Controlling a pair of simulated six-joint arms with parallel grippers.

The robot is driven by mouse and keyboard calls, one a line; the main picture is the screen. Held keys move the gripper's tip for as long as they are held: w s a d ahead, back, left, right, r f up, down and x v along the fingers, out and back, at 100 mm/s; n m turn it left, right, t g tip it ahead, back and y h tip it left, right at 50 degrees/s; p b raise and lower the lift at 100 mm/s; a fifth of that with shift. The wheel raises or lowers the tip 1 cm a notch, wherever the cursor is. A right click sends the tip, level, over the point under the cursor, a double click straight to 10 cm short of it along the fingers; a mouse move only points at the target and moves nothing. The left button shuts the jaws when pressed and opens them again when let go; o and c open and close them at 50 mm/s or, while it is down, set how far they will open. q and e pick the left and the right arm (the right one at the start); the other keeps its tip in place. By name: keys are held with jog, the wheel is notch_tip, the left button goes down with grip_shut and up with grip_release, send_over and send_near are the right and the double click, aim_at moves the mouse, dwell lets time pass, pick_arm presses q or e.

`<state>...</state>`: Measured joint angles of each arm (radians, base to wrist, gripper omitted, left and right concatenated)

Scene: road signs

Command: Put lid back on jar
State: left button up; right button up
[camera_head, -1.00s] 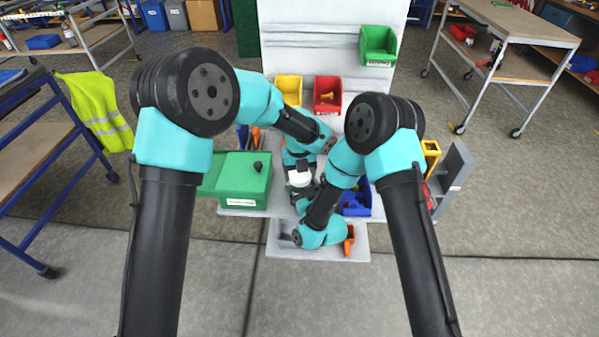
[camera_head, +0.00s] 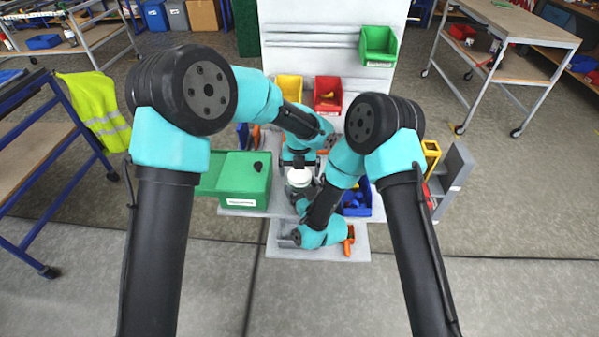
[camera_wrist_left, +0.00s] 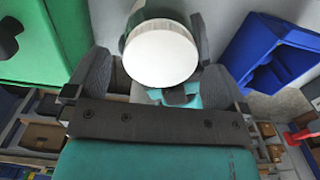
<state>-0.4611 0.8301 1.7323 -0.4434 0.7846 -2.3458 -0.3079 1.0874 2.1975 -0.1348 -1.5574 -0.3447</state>
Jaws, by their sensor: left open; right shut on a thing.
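The white round lid (camera_head: 299,176) sits on top of the jar (camera_head: 297,188), which stands upright between the arms. In the left wrist view the lid (camera_wrist_left: 160,53) shows as a plain disc and hides most of the jar. I cannot tell how tightly it fits. My left gripper (camera_head: 298,163) is open just behind the lid, its fingers apart on either side in the left wrist view, not gripping it. My right gripper (camera_head: 305,192) is shut on the jar below the lid, its dark fingers partly showing beside it; the forearm hides part of the grip.
A green box (camera_head: 241,180) with a black knob stands close at left. A blue bin (camera_head: 357,199) is close at right. Red (camera_head: 328,94) and yellow (camera_head: 289,88) bins stand behind. Orange-handled tools (camera_head: 349,241) lie on the front ledge.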

pick_arm(q)
jog(key=shift+r, duration=1.65)
pick_arm(e)
jog(key=shift+f, duration=0.1)
pick_arm(q)
jog(key=shift+c, duration=0.2)
